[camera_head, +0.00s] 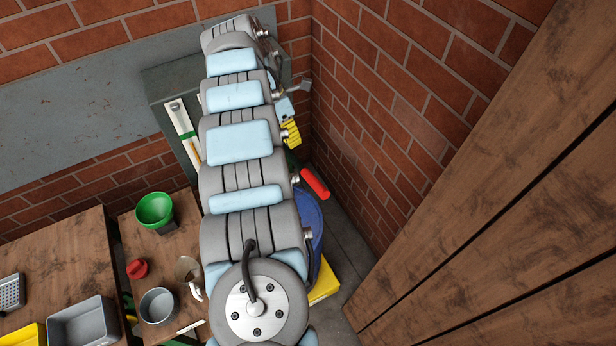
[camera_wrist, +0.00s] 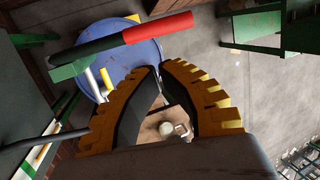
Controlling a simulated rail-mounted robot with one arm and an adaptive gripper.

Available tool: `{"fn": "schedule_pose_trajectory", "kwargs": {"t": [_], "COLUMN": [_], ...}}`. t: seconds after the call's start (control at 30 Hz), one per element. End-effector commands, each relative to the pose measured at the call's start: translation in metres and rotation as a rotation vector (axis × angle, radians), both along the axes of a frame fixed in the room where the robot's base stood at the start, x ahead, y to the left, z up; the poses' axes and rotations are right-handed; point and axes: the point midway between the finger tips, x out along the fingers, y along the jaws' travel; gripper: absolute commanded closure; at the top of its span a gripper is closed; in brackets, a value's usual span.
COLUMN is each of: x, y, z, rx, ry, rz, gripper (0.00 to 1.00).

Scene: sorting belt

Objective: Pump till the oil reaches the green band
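The pump handle, with a red grip, shows beside my arm in the head view (camera_head: 314,182). In the wrist view the handle (camera_wrist: 158,28) runs from green through black to red, above my fingertips and apart from them. My gripper (camera_wrist: 160,72) has orange toothed fingers with dark pads. Its tips almost meet, with nothing held between them. The pale upright gauge (camera_head: 183,130) on the dark green cabinet has a green band; the oil level is too small to read. The gauge also shows at the lower left of the wrist view (camera_wrist: 45,150). My arm hides part of the cabinet.
A blue drum (camera_head: 313,228) stands beside my arm, below the handle. A wooden table at left carries a green bowl (camera_head: 155,209), a red piece (camera_head: 137,268), a grey pot (camera_head: 158,306) and a jug (camera_head: 188,271). Brick walls close in behind; wooden boards (camera_head: 490,240) stand at right.

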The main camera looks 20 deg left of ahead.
Motion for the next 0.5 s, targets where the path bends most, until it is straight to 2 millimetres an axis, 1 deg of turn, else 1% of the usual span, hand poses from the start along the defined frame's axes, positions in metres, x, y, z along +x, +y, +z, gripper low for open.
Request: {"fn": "schedule_pose_trajectory", "kwargs": {"t": [0.33, 0.5], "x": [-0.0002, 0.0000], "y": [0.0000, -0.0018], "z": [0.0006, -0.0035], "rx": [-0.001, -0.002], "ry": [0.001, 0.001], "rz": [0.001, 0.001], "gripper": [1.00, 1.00]}}
